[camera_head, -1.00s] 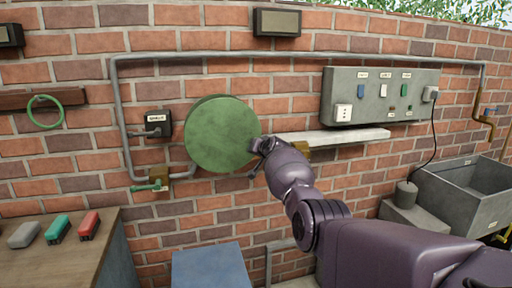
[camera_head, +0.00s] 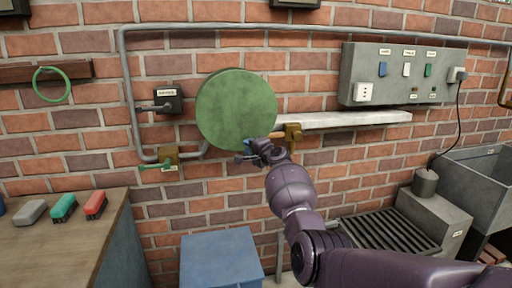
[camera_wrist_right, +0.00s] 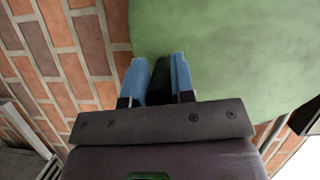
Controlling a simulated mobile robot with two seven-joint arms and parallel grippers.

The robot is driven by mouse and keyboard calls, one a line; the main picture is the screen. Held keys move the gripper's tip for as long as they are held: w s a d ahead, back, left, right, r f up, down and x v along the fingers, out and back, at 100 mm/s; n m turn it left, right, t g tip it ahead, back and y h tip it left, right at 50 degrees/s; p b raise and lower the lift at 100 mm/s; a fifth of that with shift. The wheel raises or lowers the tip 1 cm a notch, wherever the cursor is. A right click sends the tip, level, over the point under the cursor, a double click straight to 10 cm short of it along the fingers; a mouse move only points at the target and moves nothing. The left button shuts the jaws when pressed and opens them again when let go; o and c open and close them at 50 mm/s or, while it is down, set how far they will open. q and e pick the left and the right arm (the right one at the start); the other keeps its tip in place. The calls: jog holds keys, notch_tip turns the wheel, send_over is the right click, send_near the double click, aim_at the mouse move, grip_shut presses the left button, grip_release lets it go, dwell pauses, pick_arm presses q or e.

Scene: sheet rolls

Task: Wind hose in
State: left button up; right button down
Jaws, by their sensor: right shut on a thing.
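The hose reel shows as a round green disc (camera_head: 236,105) on the brick wall, and its green face also fills the upper right of the wrist view (camera_wrist_right: 230,50). My right gripper (camera_head: 255,150) is at the disc's lower right edge. In the wrist view, its blue fingers (camera_wrist_right: 160,70) are shut on a dark handle (camera_wrist_right: 161,82) in front of the disc. The far end of the handle is hard to see. I cannot make out any hose on the reel. My left gripper is not in view.
A grey shelf (camera_head: 340,119) and a switch panel (camera_head: 395,75) are right of the reel. A pipe (camera_head: 126,85) with a green-handled valve (camera_head: 158,166) runs on the left. A blue box (camera_head: 220,258) stands below. A workbench (camera_head: 60,240) is at lower left, a sink (camera_head: 490,175) at right.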

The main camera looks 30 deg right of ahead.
jog(key=a+m, duration=0.1)
jog(key=a+m+t+b, duration=0.1)
jog(key=w+a+m, duration=0.1)
jog(key=shift+a+f+m, duration=0.3)
jog(key=shift+a+f, duration=0.05)
jog(key=shift+a, duration=0.05)
jog(key=shift+a+r+t, duration=0.1)
jog(key=shift+t, duration=0.2)
jog(key=c, duration=1)
grip_release()
jog(key=shift+a, duration=0.1)
jog(key=shift+o, duration=0.2)
jog(key=shift+s+r, duration=0.1)
jog(key=shift+s, duration=0.1)
